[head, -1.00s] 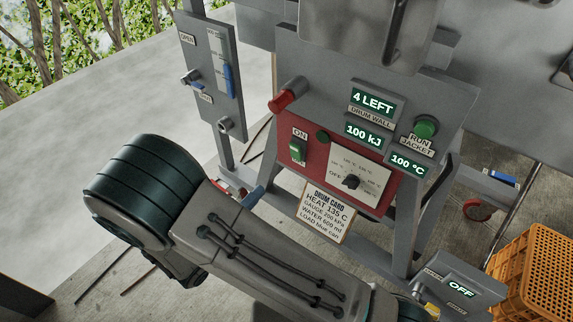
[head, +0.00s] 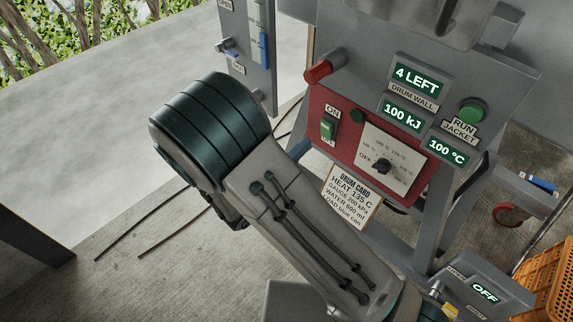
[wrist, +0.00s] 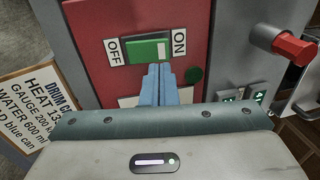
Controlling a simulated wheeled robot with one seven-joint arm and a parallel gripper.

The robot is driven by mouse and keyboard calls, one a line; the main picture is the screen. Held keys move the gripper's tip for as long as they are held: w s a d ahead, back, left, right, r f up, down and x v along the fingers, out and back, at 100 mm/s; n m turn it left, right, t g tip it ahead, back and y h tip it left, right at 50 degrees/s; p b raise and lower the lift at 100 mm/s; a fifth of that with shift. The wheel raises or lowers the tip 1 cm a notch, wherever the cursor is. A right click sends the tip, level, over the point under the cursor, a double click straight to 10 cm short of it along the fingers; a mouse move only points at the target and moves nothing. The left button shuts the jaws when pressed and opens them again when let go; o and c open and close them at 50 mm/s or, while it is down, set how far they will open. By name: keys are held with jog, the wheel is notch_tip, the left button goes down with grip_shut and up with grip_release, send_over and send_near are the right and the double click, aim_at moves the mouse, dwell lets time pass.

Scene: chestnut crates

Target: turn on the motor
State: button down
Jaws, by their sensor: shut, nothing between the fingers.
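A green rocker switch (head: 327,128) sits on the red panel of the machine, with an ON label above it. In the wrist view the switch (wrist: 149,51) lies between an OFF label on the left and an ON label on the right. A dark green round lamp (wrist: 193,75) is beside it; it also shows in the head view (head: 357,116). My gripper (wrist: 158,70) is shut and empty, its blue fingertips just below the switch in the wrist view. Whether they touch it I cannot tell. In the head view the blue fingers (head: 299,149) show just left of the panel.
A red knob (head: 318,71) sticks out near the panel's upper corner. A dial (head: 381,166) and a drum card (head: 351,196) are below. A green run button (head: 472,111) is at right. A grey box reading OFF (head: 484,293) and an orange crate (head: 562,265) stand lower right.

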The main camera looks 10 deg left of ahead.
aim_at(324, 126)
jog(key=b+x, duration=0.1)
jog(key=x, duration=0.4)
jog(key=shift+w+d+b, duration=0.15)
jog(key=shift+b, duration=0.2)
jog(key=shift+r, duration=0.15)
